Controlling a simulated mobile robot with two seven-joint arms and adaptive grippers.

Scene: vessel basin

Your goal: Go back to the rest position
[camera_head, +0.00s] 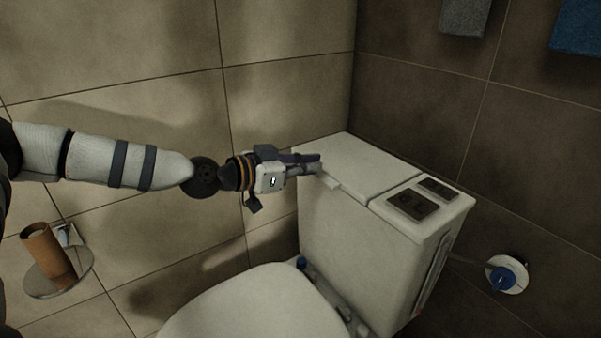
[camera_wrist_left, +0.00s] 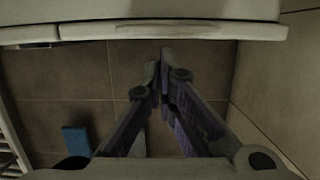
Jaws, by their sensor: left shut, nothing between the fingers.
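My left gripper (camera_head: 318,164) reaches in from the left in the head view, at the near left edge of the white toilet cistern (camera_head: 345,235). Its fingers are shut with nothing between them. In the wrist view, the fingertips (camera_wrist_left: 159,62) meet just short of the pale cistern lid edge (camera_wrist_left: 85,31). I cannot tell whether they touch the lid. A small pale tab (camera_head: 331,183) sticks out from the lid edge beside the fingertips. My right gripper is not in view.
The closed toilet seat lid (camera_head: 255,310) lies below my arm. Dark flush buttons (camera_head: 408,204) sit on the cistern's right end. A blue-knobbed valve (camera_head: 503,280) is on the right wall. A brown cardboard roll (camera_head: 48,250) stands at lower left. Towels, one blue (camera_head: 577,27), hang at upper right.

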